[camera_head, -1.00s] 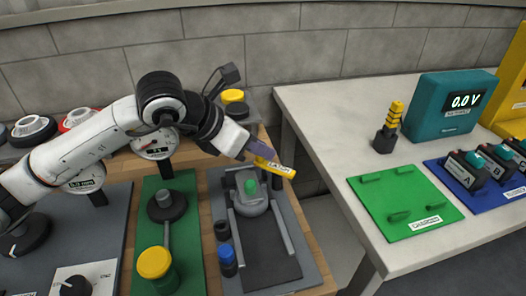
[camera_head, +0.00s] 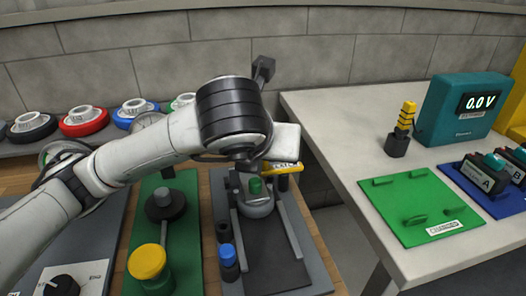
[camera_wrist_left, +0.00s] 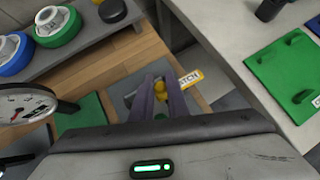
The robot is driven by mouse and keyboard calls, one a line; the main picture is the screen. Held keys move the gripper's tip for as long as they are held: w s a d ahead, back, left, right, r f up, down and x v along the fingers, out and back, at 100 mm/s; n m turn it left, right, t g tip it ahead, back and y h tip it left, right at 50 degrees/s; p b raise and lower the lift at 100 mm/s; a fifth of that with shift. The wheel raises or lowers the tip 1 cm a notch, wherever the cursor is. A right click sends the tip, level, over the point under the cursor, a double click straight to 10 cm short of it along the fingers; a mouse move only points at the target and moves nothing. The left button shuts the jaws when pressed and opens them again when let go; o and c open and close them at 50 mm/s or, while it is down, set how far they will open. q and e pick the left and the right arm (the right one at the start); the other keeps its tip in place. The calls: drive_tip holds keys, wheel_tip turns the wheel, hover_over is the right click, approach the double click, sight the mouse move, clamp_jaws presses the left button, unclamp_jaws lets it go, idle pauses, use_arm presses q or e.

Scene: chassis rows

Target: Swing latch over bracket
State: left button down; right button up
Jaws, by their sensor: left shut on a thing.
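The yellow latch (camera_head: 286,167) with a white "LATCH" label lies at the far end of the grey chassis plate (camera_head: 315,272), partly behind my left gripper in the head view. It also shows in the left wrist view (camera_wrist_left: 189,79), running to the right from between the fingers. My left gripper (camera_wrist_left: 161,90) is shut on the latch near a yellow knob. Its fingertips are hidden by my arm in the head view. A grey sliding block with a green knob (camera_head: 256,186) sits between two rails just in front of the latch. I cannot make out the bracket clearly.
A green panel with a yellow knob (camera_head: 147,262) and a blue-topped post (camera_head: 228,255) stand left of the rails. A white table (camera_head: 345,118) to the right holds a green charging plate (camera_head: 411,203) and a teal voltage meter (camera_head: 466,108).

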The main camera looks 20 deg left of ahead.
idle(0.5)
use_arm(q)
drive_tip(key=c, duration=1.7)
unclamp_jaws()
drive_tip(key=shift+r, duration=0.1)
drive_tip(key=shift+s+d+r+p, duration=0.1)
drive_tip(key=shift+s+r+p, duration=0.1)
drive_tip(key=shift+r+p, duration=0.15)
drive_tip(key=shift+p+v, duration=2.05)
drive_tip(key=shift+v, duration=2.65)
drive_tip(key=shift+s+d+f, duration=0.1)
drive_tip(key=shift+s+f, duration=0.05)
